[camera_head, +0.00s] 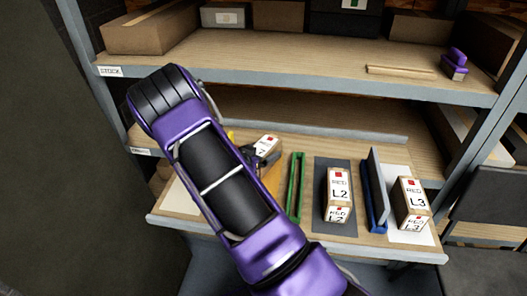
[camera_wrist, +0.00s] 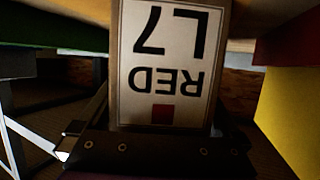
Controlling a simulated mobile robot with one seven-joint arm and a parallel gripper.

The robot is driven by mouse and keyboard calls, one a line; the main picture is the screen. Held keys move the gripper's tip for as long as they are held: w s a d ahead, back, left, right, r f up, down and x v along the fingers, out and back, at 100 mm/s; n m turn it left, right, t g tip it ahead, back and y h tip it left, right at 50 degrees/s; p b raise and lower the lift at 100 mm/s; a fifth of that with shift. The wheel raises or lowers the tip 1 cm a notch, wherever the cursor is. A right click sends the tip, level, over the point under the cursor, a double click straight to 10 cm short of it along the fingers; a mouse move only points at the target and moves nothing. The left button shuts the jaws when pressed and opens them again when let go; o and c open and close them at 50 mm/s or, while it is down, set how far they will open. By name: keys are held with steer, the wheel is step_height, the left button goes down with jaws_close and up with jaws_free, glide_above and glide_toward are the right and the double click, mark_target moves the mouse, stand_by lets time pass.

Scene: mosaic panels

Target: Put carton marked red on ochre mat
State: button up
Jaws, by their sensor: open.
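A brown carton with a white label reading RED L7 and a red square (camera_wrist: 165,60) fills the middle of the wrist view, upside down; its top shows in the head view (camera_head: 267,143). My gripper (camera_head: 262,158) is open at this carton, mostly hidden behind my arm; contact cannot be told. Carton L2 (camera_head: 339,187), marked red, stands on a dark grey mat (camera_head: 322,166). Carton L3 (camera_head: 410,196), also marked red, stands on a white mat (camera_head: 398,175).
A green divider (camera_head: 296,188) and a blue divider (camera_head: 375,190) stand on the board. A yellow panel (camera_wrist: 292,115) is close on the right in the wrist view. A pale mat (camera_head: 181,197) shows at far left. Shelves (camera_head: 300,75) with boxes rise behind.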

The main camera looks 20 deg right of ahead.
steer(key=shift+r, duration=0.25)
steer(key=p+v, duration=0.1)
steer(key=v, duration=1.1)
steer(key=shift+p, duration=0.3)
steer(key=shift+s+d, duration=0.1)
